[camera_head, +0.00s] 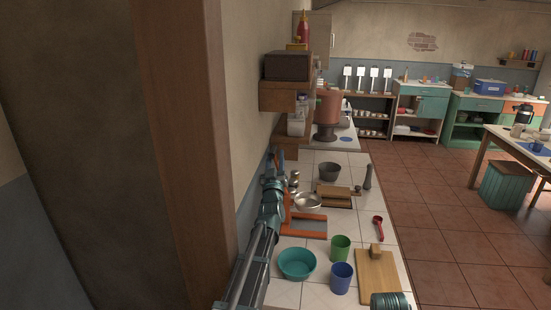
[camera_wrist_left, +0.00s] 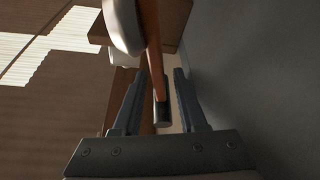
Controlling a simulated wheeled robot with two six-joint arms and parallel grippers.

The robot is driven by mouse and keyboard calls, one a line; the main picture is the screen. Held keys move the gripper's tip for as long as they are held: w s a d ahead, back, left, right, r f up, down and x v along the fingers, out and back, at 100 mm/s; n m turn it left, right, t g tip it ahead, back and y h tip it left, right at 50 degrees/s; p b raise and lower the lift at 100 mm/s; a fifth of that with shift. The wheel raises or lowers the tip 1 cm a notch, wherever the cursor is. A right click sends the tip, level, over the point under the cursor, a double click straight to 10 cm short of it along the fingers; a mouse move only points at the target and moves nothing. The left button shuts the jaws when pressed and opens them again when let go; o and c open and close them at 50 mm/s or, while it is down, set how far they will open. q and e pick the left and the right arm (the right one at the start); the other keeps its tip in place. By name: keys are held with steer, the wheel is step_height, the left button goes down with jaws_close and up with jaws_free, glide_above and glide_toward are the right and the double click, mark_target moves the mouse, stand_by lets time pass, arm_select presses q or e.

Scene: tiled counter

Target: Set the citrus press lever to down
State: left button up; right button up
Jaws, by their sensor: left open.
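The citrus press shows in the head view as an orange frame (camera_head: 304,234) on the counter beside the wall, partly hidden by my left arm. In the left wrist view, an orange lever bar (camera_wrist_left: 153,45) ends in a dark grip (camera_wrist_left: 162,112). A rounded pale metal part (camera_wrist_left: 122,25) sits beside the bar. My left gripper (camera_wrist_left: 159,76) is open, with one finger on each side of the lever's end. I cannot tell whether either finger touches it. In the head view the left gripper (camera_head: 276,158) is small, above the press near the wall.
A metal bowl (camera_head: 307,202), a dark bowl (camera_head: 330,172) and a wooden board (camera_head: 335,196) lie beyond or beside the press. A teal bowl (camera_head: 297,263), green cup (camera_head: 340,247) and blue cup (camera_head: 341,277) stand nearer. A wall shelf (camera_head: 285,97) overhangs the far counter.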

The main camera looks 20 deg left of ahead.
arm_select(q)
jaws_close()
stand_by(1.2)
